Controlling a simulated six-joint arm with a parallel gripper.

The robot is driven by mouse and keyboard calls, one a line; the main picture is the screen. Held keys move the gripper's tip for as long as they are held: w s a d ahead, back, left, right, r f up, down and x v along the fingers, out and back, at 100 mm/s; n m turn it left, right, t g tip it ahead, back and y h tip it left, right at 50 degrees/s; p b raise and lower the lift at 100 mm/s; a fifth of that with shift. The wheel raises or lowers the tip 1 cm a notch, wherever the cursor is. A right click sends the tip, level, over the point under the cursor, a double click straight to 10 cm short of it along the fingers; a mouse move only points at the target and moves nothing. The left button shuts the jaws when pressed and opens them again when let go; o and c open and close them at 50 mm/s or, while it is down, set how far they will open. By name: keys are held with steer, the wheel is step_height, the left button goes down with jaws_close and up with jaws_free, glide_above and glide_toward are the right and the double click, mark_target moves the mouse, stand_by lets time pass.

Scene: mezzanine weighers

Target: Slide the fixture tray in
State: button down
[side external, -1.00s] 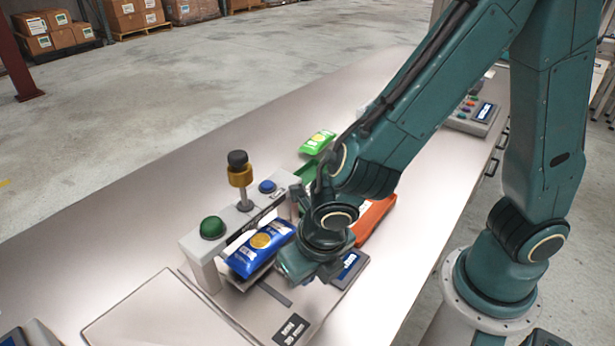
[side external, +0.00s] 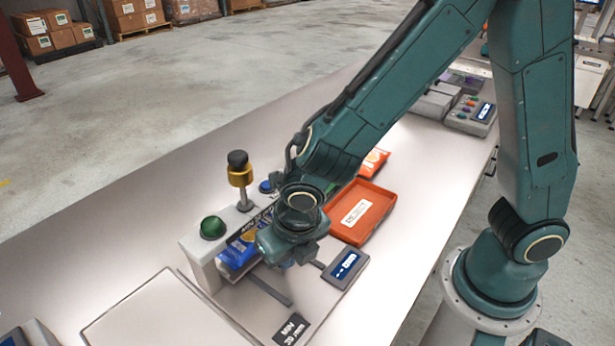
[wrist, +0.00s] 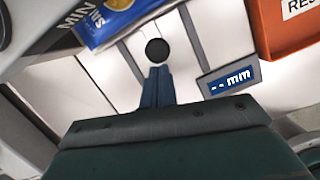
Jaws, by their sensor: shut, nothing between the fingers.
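The fixture tray is a pale plate (wrist: 115,70) between dark guide strips, mostly hidden by my gripper in the side view. A blue snack bag (side external: 236,252) lies at its inner end, partly under the grey bridge (side external: 205,262). It also shows at the top of the wrist view (wrist: 112,18). My gripper (wrist: 157,72) is shut and empty, pointing down just in front of the bag. A round dark knob or hole (wrist: 158,49) shows right beyond the fingertips; I cannot tell whether they touch it. My gripper's fingers (side external: 287,263) are mostly hidden in the side view.
The bridge carries a green button (side external: 213,228), a blue button (side external: 266,187) and a gold-and-black post (side external: 239,172). A small display (side external: 346,268) and an orange tray (side external: 347,229) stand to the right. A pale flat panel (side external: 160,318) lies at the front left.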

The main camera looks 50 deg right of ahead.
steer(key=shift+w, duration=0.7)
steer(key=shift+s+a, duration=0.1)
steer(key=shift+s, duration=0.45)
steer(key=s, duration=0.2)
steer(key=s+a, duration=0.1)
steer(key=shift+s+r, duration=0.25)
steer(key=shift+r, duration=0.05)
steer(key=v, duration=0.9)
steer(key=shift+r, duration=0.2)
steer(key=shift+d, duration=0.1)
